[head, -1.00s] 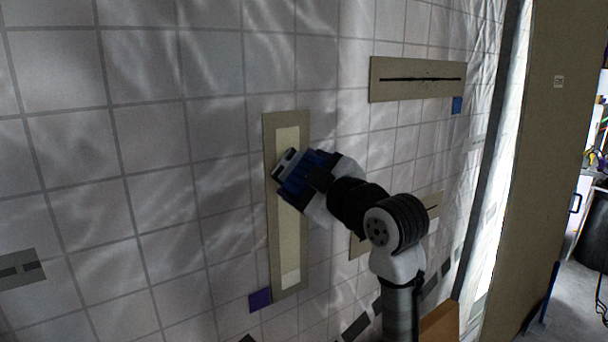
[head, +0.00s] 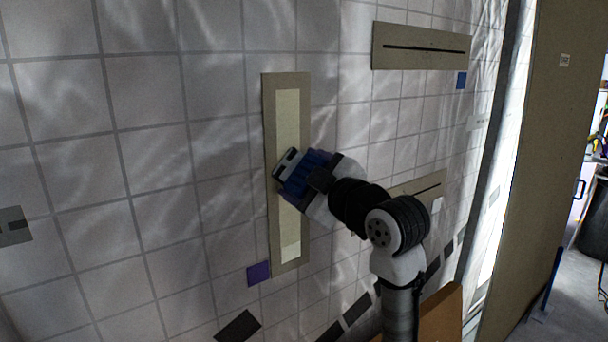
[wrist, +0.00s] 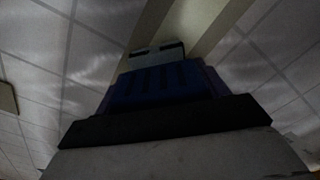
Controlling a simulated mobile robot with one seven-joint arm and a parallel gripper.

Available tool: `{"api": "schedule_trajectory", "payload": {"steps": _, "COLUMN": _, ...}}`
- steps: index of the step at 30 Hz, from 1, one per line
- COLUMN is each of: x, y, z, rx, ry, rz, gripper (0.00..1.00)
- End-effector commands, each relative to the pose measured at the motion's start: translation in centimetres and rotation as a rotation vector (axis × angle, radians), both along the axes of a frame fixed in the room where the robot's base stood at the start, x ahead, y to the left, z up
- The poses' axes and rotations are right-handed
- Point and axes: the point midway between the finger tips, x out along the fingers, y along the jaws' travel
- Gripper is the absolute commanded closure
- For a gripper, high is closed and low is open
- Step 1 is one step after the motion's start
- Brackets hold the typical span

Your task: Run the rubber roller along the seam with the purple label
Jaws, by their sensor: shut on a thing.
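The vertical beige panel (head: 270,120) on the tiled wall has a pale cream strip (head: 288,110) down its middle. A purple label (head: 258,273) is at its lower left. My gripper (head: 303,175), with blue fingers, is in front of the strip, near mid-height. It is shut on the rubber roller (head: 286,162), of which only a small dark and grey end shows. In the wrist view the roller (wrist: 155,50) shows grey beyond the blue fingers, over the strip (wrist: 193,25). The roller looks close to the strip; I cannot tell whether it touches.
A horizontal panel with a black seam (head: 425,46) and a blue label (head: 461,80) is at upper right. Another seamed panel (head: 418,188) is partly hidden behind my arm. A grey plate (head: 12,226) is at far left. A tan upright board (head: 535,170) stands at right.

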Motion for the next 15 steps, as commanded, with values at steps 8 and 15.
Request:
{"api": "schedule_trajectory", "payload": {"steps": 8, "x": 0.1, "y": 0.1, "z": -2.2, "rx": 0.001, "ry": -0.002, "rz": -0.001, "gripper": 0.46}}
{"api": "schedule_trajectory", "payload": {"steps": 15, "x": 0.2, "y": 0.1, "z": -3.5, "rx": 0.0, "ry": -0.003, "rz": -0.001, "gripper": 0.46}}
